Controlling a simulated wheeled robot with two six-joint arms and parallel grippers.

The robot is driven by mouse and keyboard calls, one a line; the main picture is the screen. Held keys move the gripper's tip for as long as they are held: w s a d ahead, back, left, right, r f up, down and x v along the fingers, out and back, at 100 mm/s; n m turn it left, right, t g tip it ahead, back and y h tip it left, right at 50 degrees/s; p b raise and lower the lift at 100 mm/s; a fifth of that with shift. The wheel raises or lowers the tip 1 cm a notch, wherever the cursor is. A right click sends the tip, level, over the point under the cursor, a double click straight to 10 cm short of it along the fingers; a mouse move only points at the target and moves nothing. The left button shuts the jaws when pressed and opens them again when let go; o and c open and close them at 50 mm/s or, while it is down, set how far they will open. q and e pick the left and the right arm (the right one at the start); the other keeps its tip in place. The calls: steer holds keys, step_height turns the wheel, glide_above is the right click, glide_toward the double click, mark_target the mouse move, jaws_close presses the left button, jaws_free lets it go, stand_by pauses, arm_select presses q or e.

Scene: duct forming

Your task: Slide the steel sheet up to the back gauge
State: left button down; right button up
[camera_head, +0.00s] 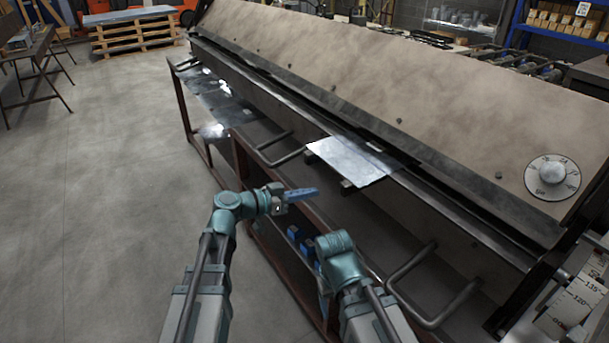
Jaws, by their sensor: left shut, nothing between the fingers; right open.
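The steel sheet (348,159) is a bright, flat plate on the front ledge of the long bending machine (290,60). Its near edge overhangs the front, and its far part reaches the dark clamping beam (405,165). The back gauge cannot be made out; the machine's sloping cover hides what lies behind the beam. My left gripper (303,194) is shut and empty, in front of the sheet's near edge and apart from it. My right gripper (334,241) is lower, apart from the sheet; its fingers are largely hidden by its wrist.
Bent bar handles (428,290) stick out along the machine's front. A dial (552,177) and an angle scale (583,292) are at the right. More shiny sheet metal (222,105) lies at the machine's left end. Blue items sit in the frame below.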

arm_select(q)
steer(key=t+h, duration=0.1)
steer(key=t, duration=0.1)
glide_toward(339, 160)
steer(key=shift+w+d+f+m, duration=0.15)
steer(key=shift+w+d, duration=0.3)
steer(key=shift+d, duration=0.25)
steer(key=shift+w+d+f+m, duration=0.1)
steer(key=shift+w+d+m, duration=0.05)
steer(key=shift+w+d, duration=0.4)
steer(key=shift+d, duration=0.25)
steer(key=shift+x, duration=3.05)
steer(key=v, duration=0.7)
